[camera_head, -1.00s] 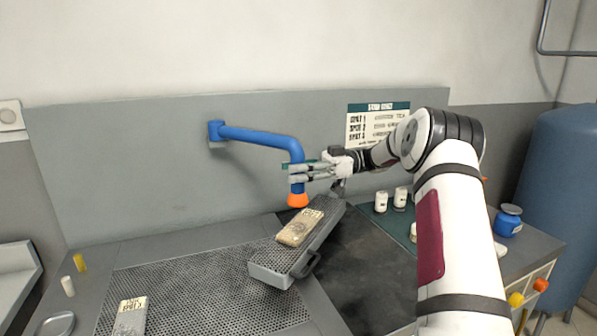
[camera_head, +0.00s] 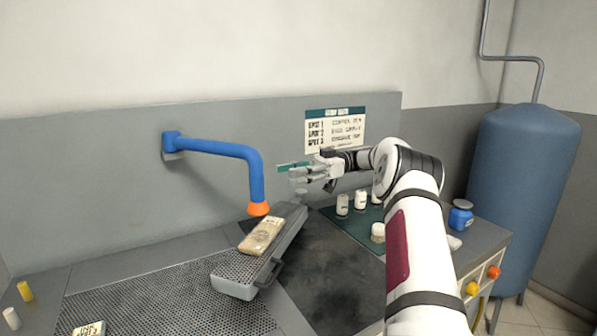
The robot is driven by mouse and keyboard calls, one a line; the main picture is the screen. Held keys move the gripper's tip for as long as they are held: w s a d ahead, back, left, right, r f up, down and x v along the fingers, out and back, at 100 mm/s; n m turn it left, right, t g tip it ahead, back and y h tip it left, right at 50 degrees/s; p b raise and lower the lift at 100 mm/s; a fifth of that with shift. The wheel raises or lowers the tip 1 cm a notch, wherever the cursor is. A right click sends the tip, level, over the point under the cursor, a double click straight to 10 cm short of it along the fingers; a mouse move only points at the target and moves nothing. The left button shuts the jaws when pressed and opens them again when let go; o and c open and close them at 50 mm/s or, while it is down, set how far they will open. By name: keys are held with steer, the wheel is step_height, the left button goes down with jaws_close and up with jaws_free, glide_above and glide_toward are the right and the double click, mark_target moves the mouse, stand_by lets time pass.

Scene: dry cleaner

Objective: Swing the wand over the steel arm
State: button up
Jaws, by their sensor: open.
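The wand (camera_head: 255,178) is a blue pipe bent downward, fixed to the back wall panel, with an orange nozzle at its lower end. The nozzle appears above the far part of the steel arm (camera_head: 236,284), a grey perforated board with a dark side handle. A tan labelled block (camera_head: 262,236) lies on the steel arm, just below the nozzle in the picture. My gripper (camera_head: 293,176) is open and empty, just right of the wand's downward section, with a visible gap between them.
A perforated table top (camera_head: 150,295) lies at front left. A wall chart (camera_head: 335,128) hangs behind my gripper. A blue tank (camera_head: 525,170) stands far right.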

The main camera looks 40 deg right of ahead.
steer(key=shift+s+d, duration=0.2)
steer(key=shift+d, duration=0.8)
